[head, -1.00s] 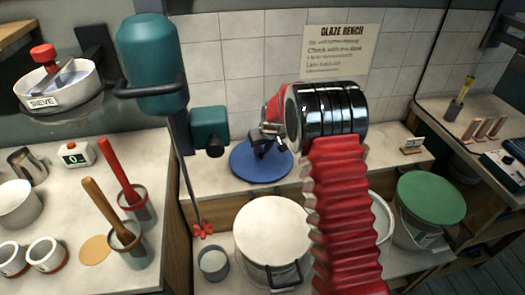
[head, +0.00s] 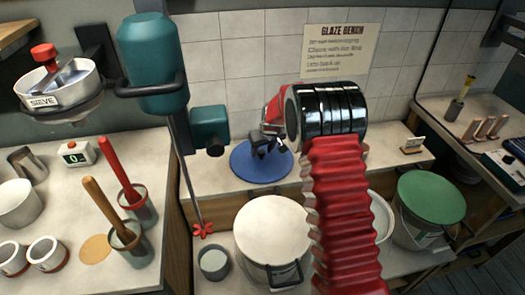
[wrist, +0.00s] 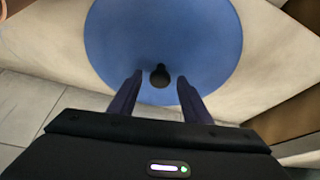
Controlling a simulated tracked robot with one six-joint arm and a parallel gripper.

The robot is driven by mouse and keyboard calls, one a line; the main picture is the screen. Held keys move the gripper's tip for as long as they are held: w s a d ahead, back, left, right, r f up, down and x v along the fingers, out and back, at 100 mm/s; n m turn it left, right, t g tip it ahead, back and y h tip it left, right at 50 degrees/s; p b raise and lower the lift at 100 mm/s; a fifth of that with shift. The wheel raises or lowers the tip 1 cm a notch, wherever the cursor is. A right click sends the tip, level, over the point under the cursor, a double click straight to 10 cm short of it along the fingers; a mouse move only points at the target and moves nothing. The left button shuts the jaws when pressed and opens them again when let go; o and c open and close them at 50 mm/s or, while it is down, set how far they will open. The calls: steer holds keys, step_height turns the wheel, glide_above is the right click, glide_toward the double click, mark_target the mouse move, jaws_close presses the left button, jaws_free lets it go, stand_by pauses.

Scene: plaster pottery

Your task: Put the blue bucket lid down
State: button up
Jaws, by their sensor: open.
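The blue bucket lid (head: 262,170) lies flat on the pale shelf at the back of the bench, below the tiled wall. In the wrist view the lid (wrist: 200,40) fills the upper middle, with its dark knob (wrist: 160,76) between the two fingers. My gripper (head: 266,148) is over the lid in the head view, partly hidden by my arm. In the wrist view my gripper (wrist: 157,82) is open, its fingers apart on either side of the knob with gaps to it.
A white lidded bucket (head: 272,230) stands in front of the shelf, and a green-lidded bucket (head: 431,198) stands to the right. A teal mixer (head: 155,65) with a long shaft hangs to the left. A small card stand (head: 412,146) is on the shelf at right.

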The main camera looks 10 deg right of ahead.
steer(key=a+v, duration=0.1)
steer(key=v, duration=1.1)
steer(key=shift+d, duration=0.45)
steer(key=shift+r, duration=0.15)
steer(key=s+a+r, duration=0.1)
steer(key=s+r, duration=1.3)
steer(key=s, duration=0.4)
steer(key=s+m+h, duration=0.1)
steer(key=s+m, duration=0.1)
steer(key=s, duration=2)
steer(key=shift+s+r+t, duration=0.3)
steer(key=shift+s+t, duration=0.1)
